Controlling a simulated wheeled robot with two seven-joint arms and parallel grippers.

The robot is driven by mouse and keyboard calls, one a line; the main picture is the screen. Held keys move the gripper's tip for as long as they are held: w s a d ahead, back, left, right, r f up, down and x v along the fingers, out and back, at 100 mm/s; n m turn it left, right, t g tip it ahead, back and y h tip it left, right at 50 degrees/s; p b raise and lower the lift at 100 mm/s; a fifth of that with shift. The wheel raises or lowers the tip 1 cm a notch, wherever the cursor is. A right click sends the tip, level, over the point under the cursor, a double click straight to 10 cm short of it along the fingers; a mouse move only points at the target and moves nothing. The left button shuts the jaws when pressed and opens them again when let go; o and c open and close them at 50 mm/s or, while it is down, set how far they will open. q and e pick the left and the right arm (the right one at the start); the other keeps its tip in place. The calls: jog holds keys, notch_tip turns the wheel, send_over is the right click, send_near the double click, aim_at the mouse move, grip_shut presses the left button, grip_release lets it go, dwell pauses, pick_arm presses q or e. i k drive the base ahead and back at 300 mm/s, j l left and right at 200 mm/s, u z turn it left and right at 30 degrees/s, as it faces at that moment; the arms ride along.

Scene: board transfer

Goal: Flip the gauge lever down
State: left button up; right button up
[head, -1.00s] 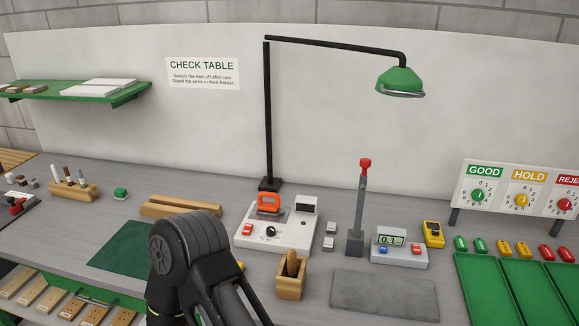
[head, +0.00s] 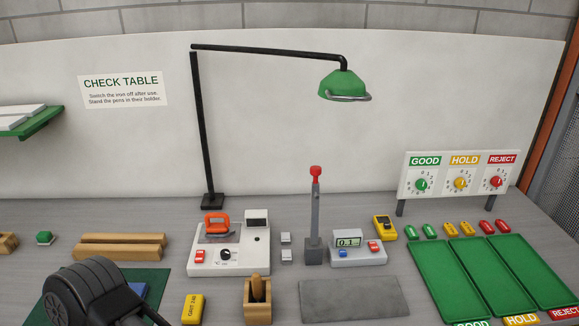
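The gauge lever (head: 315,205) is a grey upright bar with a red knob (head: 316,171) at its top, rising from a dark grey block (head: 313,250). It stands beside the gauge box (head: 358,255), which has a small display reading about 0.1, a blue button and a red button. A black link of my arm (head: 90,295) shows at the lower left, well apart from the lever. Neither gripper's fingers are in view.
A white iron station (head: 240,262) with an orange-handled part stands left of the lever. A wooden holder (head: 257,310) and a bare grey mat (head: 352,296) lie in front. Green trays (head: 440,275) are at right. The lamp (head: 345,85) hangs above and behind the lever.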

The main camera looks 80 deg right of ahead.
aim_at(316, 171)
jog(key=i+l+z, duration=0.2)
jog(key=j+z, duration=0.1)
jog(key=z, duration=2.65)
jog(key=k+l+u, duration=0.1)
jog(key=l+u, duration=0.2)
jog(key=l, duration=0.15)
jog(key=k+l+u, duration=0.25)
jog(key=l, duration=0.15)
jog(key=k+l+u, duration=0.1)
jog(key=l+u, duration=0.2)
jog(key=l, duration=0.15)
